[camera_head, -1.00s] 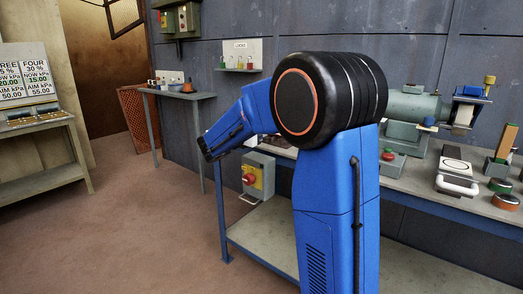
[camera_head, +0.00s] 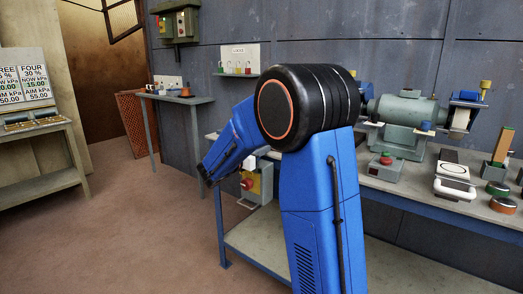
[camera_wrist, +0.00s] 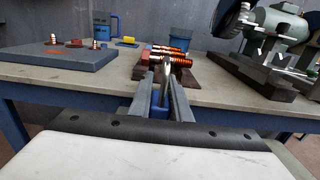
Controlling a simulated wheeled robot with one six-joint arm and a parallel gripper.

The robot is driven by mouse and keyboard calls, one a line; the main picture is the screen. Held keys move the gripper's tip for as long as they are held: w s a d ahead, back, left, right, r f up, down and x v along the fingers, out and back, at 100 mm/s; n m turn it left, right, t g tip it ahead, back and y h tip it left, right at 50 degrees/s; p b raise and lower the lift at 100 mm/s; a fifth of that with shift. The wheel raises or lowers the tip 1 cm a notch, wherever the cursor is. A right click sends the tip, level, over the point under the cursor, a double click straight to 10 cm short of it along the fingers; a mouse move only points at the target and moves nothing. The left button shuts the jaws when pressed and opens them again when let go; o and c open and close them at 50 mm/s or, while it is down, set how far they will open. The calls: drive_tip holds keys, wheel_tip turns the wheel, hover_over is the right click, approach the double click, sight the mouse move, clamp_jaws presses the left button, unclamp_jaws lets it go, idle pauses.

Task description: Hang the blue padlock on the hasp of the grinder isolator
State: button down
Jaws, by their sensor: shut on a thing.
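In the wrist view my gripper (camera_wrist: 164,88) is shut on the blue padlock (camera_wrist: 156,98). Only a strip of its blue body shows between the fingers, with the silver shackle (camera_wrist: 166,70) standing up beyond them. The grinder isolator (camera_head: 254,184) is a grey box with a yellow plate and a red knob, at the left end of the grinder bench in the head view. My blue forearm partly covers it. Its hasp cannot be made out.
The bench (camera_wrist: 100,84) ahead in the wrist view holds a blue-grey plate (camera_wrist: 60,60), orange-and-black coils (camera_wrist: 180,62) and a grinder (camera_wrist: 275,28). A lock board (camera_head: 239,60) hangs on the back wall. Brown floor left of the bench is clear.

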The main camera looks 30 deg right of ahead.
drive_tip(key=shift+f, duration=0.15)
drive_tip(key=c, duration=1.6)
unclamp_jaws()
drive_tip(key=shift+c, duration=0.2)
drive_tip(key=shift+a, duration=0.1)
drive_tip(key=v, duration=1.7)
drive_tip(key=shift+r, duration=0.4)
